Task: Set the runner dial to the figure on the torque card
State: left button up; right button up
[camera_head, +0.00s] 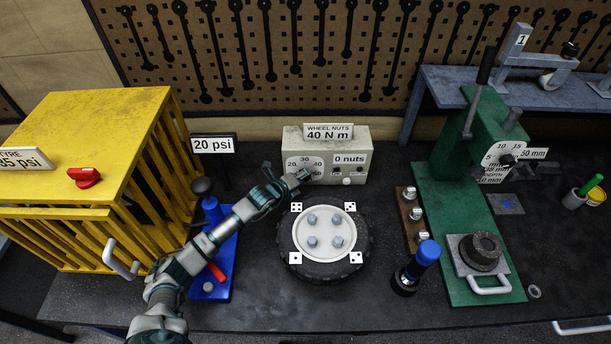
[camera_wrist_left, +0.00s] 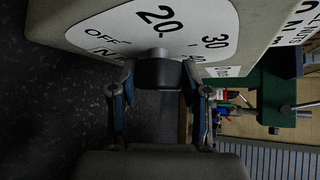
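The runner box (camera_head: 352,160) is beige and stands at the back middle of the bench. Its white dial face (camera_head: 299,163) shows 20, 30 and 40; the wrist view also shows OFF. The torque card (camera_head: 328,132) on top reads "WHEEL NUTS 40 N m". My left gripper (camera_head: 303,175) is at the dial, with the fingers on both sides of the dark runner dial knob (camera_wrist_left: 160,73). The fingertips seem to touch its sides, so it looks shut on the knob. The knob's pointer is hidden. My right gripper is not in view.
A wheel (camera_head: 324,243) with several nuts lies in front of the box. A green press (camera_head: 455,215) and a blue-capped tool (camera_head: 425,254) stand right. A "20 psi" card (camera_head: 213,144) stands behind my arm.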

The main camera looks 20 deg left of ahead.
pick_arm(q)
jog(key=shift+a, duration=0.25)
jog(key=c, duration=0.5)
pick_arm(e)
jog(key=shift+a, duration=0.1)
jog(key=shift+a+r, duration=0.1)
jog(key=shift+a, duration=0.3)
pick_arm(q)
jog(key=shift+w+r, duration=0.1)
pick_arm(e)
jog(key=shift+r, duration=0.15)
